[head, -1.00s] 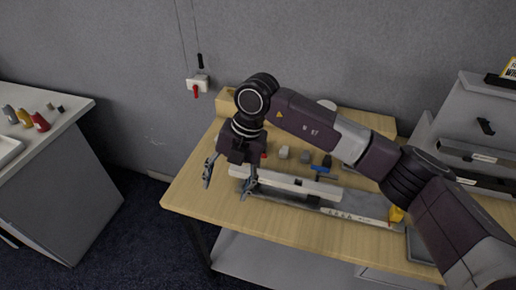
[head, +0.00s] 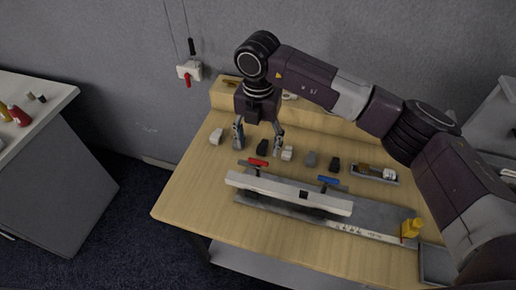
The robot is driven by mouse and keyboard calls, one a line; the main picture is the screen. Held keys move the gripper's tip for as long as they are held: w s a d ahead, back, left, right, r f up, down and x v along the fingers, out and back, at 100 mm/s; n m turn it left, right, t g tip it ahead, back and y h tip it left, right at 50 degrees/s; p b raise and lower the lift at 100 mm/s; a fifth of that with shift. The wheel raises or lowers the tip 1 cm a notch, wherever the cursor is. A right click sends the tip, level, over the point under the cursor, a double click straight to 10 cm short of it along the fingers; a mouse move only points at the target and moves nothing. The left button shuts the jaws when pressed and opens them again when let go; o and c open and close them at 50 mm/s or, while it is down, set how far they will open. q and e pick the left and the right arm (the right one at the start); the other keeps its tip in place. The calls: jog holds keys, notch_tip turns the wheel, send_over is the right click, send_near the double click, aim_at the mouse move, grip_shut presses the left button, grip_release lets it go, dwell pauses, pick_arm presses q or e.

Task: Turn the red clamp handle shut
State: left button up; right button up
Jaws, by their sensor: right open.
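The red clamp handle (head: 258,162) lies near the left end of a grey fixture on the wooden table. A blue clamp handle (head: 328,180) sits further right on the same fixture. A long white bar (head: 290,193) lies along the fixture in front of both handles. My right gripper (head: 258,146) is open, pointing down, with its fingers just above and behind the red handle in the picture. I cannot tell whether a finger touches the handle. My left gripper is not in view.
Several small white and dark blocks (head: 310,159) stand behind the fixture. A small tray (head: 375,174) with parts lies at the right back. A yellow bottle (head: 411,228) stands at the right front. The left front of the wooden table (head: 190,205) is clear.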

aim_at(258, 160)
jog(key=f, duration=0.1)
jog(key=f+p, duration=0.1)
jog(key=f, duration=0.1)
jog(key=f+p, duration=0.1)
jog(key=shift+s+f, duration=0.35)
jog(key=shift+s, duration=0.05)
jog(key=shift+w+f, duration=0.15)
jog(key=shift+f, duration=0.35)
jog(key=c, duration=0.4)
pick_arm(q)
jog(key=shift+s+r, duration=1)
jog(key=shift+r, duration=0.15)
pick_arm(e)
jog(key=c, duration=0.8)
